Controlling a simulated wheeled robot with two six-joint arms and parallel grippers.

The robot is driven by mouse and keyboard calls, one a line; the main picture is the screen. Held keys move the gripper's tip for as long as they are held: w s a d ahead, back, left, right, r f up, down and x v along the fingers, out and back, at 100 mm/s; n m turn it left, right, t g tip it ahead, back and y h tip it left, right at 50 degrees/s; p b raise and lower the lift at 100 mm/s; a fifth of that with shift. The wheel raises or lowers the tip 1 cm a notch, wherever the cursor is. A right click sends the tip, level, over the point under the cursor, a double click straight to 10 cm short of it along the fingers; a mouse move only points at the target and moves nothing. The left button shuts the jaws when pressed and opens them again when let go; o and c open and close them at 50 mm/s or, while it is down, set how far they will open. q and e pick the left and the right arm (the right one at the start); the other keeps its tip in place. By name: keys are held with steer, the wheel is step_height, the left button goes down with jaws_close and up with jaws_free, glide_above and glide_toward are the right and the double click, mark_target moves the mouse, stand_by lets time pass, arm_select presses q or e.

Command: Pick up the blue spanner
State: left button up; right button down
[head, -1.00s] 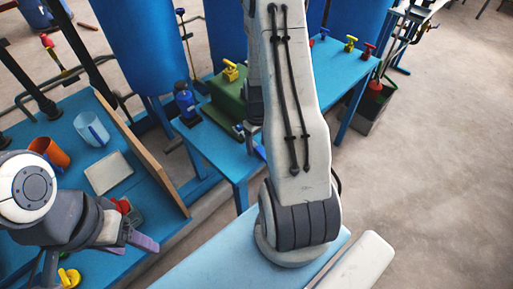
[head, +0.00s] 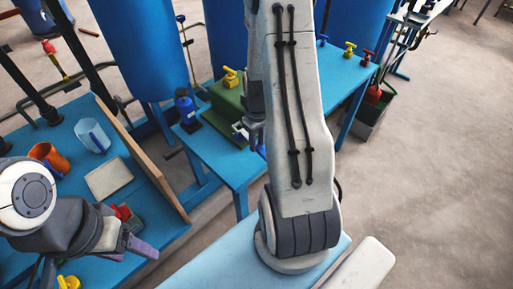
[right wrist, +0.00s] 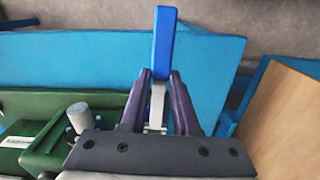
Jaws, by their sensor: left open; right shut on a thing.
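The blue spanner (right wrist: 162,45) shows in the right wrist view, its blue part pointing up and away and its silver part between the fingers. My right gripper (right wrist: 158,100) is shut on the silver part. In the head view, the right gripper is mostly hidden behind my right arm. My left gripper (head: 133,250), with purple fingers, is above the left blue table in the head view, open and away from the spanner.
The blue bench (head: 225,165) carries a green box (head: 228,100), a blue bottle (head: 185,107) and small valves.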

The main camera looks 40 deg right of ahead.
mark_target(257, 144)
step_height(257, 144, up, 14)
steer(key=p, duration=0.1)
stand_by(0.5)
